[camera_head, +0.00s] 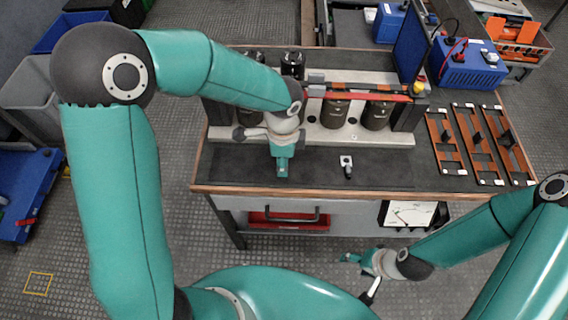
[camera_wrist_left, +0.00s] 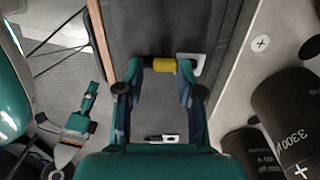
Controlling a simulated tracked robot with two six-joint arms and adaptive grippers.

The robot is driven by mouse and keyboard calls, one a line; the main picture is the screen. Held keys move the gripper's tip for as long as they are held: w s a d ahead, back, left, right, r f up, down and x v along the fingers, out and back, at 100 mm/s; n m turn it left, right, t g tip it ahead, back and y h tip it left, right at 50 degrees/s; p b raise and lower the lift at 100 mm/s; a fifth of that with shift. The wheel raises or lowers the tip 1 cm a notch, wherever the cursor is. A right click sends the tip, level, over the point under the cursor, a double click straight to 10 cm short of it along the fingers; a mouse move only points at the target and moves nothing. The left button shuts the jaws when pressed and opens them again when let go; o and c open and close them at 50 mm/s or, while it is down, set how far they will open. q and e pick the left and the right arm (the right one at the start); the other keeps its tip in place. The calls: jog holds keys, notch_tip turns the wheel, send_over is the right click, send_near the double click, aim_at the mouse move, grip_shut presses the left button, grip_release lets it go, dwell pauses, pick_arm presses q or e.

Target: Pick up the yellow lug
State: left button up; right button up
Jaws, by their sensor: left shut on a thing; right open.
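The yellow lug (camera_wrist_left: 164,65) shows in the left wrist view between the two fingertips of my left gripper (camera_wrist_left: 160,68). The gripper is shut on it. In the head view my left gripper (camera_head: 282,172) points down over the dark mat near the bench's front, and the lug is hidden there. I cannot tell how far the lug is above the mat. My right gripper (camera_head: 357,277) is open and empty in front of the bench, below its top; part of it also shows at the left of the left wrist view.
A small metal-and-black lug (camera_head: 346,165) lies on the mat to the right of my left gripper. Behind stands the rack with black capacitors (camera_head: 376,115) and a red bar (camera_head: 370,96). Orange-black frames (camera_head: 478,140) lie at the bench's right. The mat's front right is clear.

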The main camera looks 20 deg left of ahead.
pick_arm(q)
jog(key=shift+w, duration=0.15)
jog(key=shift+r, duration=0.35)
notch_tip(320, 180, up, 19)
jog(key=p, duration=0.2)
jog(key=shift+p, duration=0.3)
dwell(0.5)
